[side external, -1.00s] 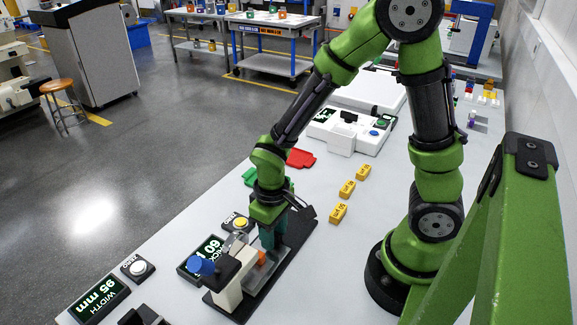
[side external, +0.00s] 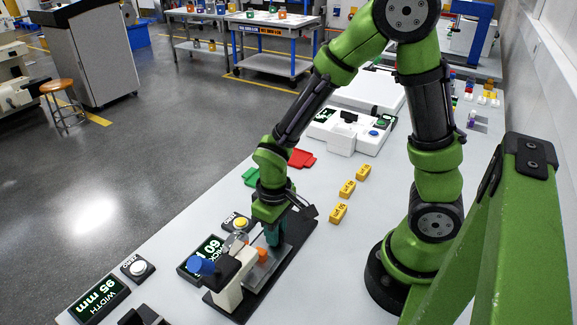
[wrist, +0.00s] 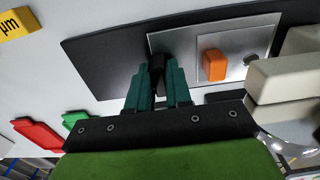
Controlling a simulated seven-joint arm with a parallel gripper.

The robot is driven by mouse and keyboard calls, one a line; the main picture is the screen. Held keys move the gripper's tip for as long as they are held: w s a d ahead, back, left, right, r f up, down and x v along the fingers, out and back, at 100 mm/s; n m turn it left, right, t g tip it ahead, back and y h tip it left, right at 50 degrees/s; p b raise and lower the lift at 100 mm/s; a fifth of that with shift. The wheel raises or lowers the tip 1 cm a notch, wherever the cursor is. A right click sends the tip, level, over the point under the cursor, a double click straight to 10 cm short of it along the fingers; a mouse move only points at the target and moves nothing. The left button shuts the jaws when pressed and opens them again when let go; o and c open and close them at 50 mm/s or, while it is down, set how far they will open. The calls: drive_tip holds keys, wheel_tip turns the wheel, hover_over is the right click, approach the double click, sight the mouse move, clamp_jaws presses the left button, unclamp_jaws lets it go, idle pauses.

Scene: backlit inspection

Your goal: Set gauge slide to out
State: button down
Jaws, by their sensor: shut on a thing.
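The gauge slide is a silver plate (wrist: 245,40) on a long black base (wrist: 95,55); the plate also shows in the side external view (side external: 258,275). An orange block (wrist: 214,65) sits on the plate, and it shows beside my fingers in the side external view (side external: 262,252). A dark upright handle (wrist: 157,70) stands near the plate's left end in the wrist view. My gripper (wrist: 156,82) is shut on this handle with its teal fingers on either side. The fingers point down in the side external view (side external: 272,237). The handle's foot is partly hidden.
Yellow blocks (side external: 338,213), a red piece (side external: 302,158) and a green piece (side external: 251,177) lie farther back.

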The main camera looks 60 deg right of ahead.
drive_tip(key=d, duration=1.1)
drive_tip(key=c, duration=1.2)
unclamp_jaws()
drive_tip(key=shift+o, duration=0.4)
drive_tip(key=shift+a, duration=0.1)
wheel_tip(320, 180, up, 17)
